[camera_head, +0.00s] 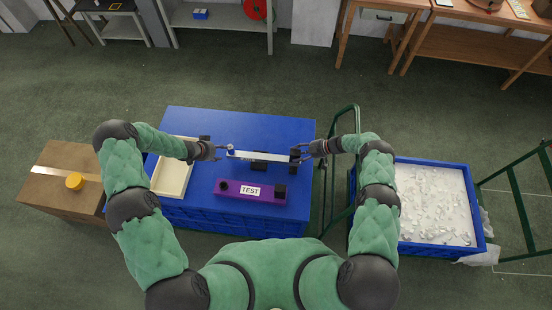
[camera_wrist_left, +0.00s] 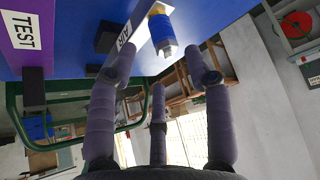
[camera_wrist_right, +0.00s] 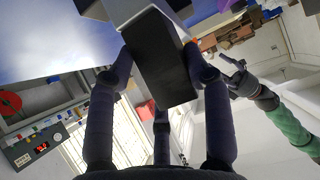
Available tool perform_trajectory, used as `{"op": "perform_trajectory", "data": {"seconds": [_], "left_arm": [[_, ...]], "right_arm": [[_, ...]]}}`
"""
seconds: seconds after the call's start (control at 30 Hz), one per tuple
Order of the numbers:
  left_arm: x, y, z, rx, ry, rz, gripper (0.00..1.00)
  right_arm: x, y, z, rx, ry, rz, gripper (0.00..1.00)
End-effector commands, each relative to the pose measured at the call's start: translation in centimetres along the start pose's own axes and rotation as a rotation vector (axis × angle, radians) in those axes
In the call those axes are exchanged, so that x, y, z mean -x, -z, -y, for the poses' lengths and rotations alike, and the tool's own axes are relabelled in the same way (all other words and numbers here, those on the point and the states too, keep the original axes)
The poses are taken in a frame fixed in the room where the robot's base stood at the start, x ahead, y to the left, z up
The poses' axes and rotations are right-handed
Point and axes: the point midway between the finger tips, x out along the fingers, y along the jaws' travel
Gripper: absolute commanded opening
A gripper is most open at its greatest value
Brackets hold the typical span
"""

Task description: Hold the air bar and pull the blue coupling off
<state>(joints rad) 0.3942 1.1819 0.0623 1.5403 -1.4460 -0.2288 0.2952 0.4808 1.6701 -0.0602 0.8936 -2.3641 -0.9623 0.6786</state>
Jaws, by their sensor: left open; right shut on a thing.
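The air bar (camera_head: 262,155) is a pale bar lying left to right above the blue table; its "AIR" label shows in the left wrist view (camera_wrist_left: 124,40). The blue coupling (camera_wrist_left: 162,30), with a yellow band and metal tip, sits on the bar's left end. My left gripper (camera_head: 222,151) is open and empty beside that end, its fingers pointing at the coupling, apart from it as far as I can tell. My right gripper (camera_head: 302,156) is shut on the black end block (camera_wrist_right: 160,60) at the bar's right end.
A purple TEST block (camera_head: 225,188) with black parts lies in front of the bar on the blue table (camera_head: 210,118). A cream tray (camera_head: 160,190) is at the left. A cardboard box (camera_head: 45,195) and a blue crate of white pieces (camera_head: 480,215) flank the table.

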Motion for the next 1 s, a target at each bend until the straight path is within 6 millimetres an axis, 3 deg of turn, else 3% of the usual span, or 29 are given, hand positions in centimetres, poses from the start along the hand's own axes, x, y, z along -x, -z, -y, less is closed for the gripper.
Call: {"op": "perform_trajectory", "data": {"seconds": [0.03,0.7,1.0], "left_arm": [[-0.3,-0.1,0.0,-0.003,0.000,0.001,0.51],[-7.8,-0.3,-0.2,-0.002,-0.002,0.004,0.51],[-8.9,-0.1,0.2,0.000,0.003,0.002,0.51]], "right_arm": [[-0.7,-0.7,1.0,-0.005,0.014,0.005,0.01],[-0.7,-0.6,0.9,-0.003,0.014,0.004,0.01],[-0.6,-0.6,0.8,-0.001,0.011,0.006,0.02]]}}
